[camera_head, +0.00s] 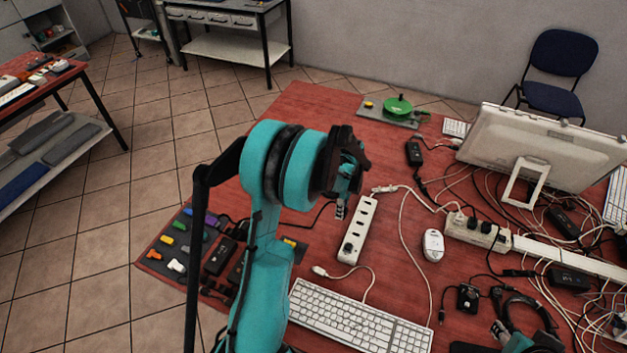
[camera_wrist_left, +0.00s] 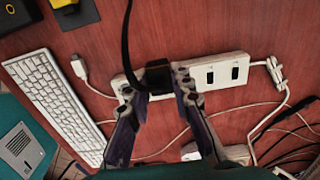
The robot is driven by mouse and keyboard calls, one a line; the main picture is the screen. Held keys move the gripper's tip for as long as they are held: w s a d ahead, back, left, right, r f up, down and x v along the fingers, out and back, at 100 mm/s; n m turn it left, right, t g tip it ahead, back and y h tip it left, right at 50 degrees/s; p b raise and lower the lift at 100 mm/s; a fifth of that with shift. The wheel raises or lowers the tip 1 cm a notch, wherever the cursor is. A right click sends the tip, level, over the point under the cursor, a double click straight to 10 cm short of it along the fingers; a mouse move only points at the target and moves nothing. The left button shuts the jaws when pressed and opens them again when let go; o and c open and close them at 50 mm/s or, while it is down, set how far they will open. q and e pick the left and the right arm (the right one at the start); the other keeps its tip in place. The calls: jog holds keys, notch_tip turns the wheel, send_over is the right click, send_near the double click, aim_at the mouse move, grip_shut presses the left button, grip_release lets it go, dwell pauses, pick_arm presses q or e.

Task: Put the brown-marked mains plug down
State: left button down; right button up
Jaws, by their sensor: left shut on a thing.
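A white keyboard (camera_head: 360,318) lies in front of the strip. A white mouse (camera_head: 433,245) and a second power strip (camera_head: 478,232) lie to the right. Tangled cables and a monitor (camera_head: 540,150) fill the right side. A dark mat with coloured pieces lies left. Bare red table shows behind the gripper.

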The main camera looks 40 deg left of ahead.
pick_arm(q)
jog(key=s+a+f+b, duration=0.1)
jog(key=a, duration=0.4)
jog(key=s+a+f+b, duration=0.1)
jog(key=a+f, duration=0.1)
jog(key=a, duration=0.3)
jog(key=s+a+f+b, duration=0.1)
jog(key=a, duration=0.4)
jog(key=shift+s+a+f, duration=0.2)
jog(key=shift+a+f, duration=0.05)
jog(key=shift+f, duration=0.05)
jog(key=shift+f+b, duration=0.9)
jog(key=shift+f, duration=1.1)
jog(key=shift+f, duration=0.1)
jog(key=c, duration=1.3)
grip_release()
jog(key=shift+c, duration=0.2)
